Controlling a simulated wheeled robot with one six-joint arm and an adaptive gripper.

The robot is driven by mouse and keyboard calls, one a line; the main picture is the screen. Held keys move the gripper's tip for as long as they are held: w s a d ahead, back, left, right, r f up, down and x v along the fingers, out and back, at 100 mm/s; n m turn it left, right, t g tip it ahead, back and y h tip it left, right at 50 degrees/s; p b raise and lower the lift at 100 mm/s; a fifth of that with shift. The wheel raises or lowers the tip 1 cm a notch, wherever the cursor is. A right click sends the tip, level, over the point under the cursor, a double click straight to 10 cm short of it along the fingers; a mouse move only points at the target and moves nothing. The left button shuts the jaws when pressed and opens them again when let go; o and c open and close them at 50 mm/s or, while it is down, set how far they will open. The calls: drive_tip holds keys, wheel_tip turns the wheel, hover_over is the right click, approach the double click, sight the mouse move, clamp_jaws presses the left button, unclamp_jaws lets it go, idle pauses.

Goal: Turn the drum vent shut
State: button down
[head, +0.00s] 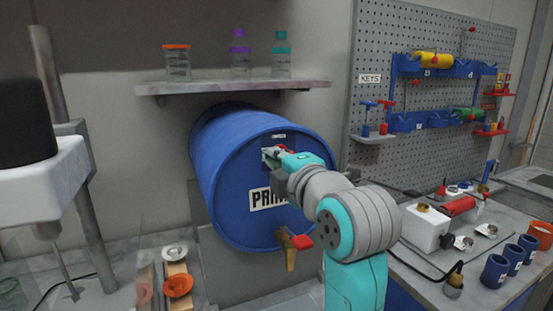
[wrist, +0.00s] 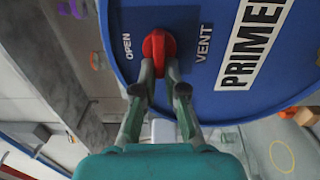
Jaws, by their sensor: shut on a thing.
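The blue drum (head: 235,180) lies on its side with its flat face toward me and carries a PRIMER label (wrist: 252,45). The red vent knob (wrist: 159,50) sits on the drum face, between the words OPEN and VENT in the wrist view. My gripper (wrist: 159,72) is shut on the red vent knob, one finger on each side of it. In the head view my gripper (head: 272,153) reaches the upper part of the drum face and mostly hides the knob. A brass tap with a red handle (head: 301,241) is low on the drum face.
A shelf (head: 235,87) with several bottles and a jar is above the drum. At right, a bench holds blue cups (head: 494,270), a white box (head: 425,228) and a red roller (head: 458,206). A pegboard (head: 430,60) hangs behind.

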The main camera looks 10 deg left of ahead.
drive_tip(key=shift+w, duration=0.15)
drive_tip(key=c, duration=1.2)
unclamp_jaws()
drive_tip(key=shift+w, duration=0.1)
drive_tip(key=shift+c, duration=0.2)
drive_tip(key=v, duration=1.2)
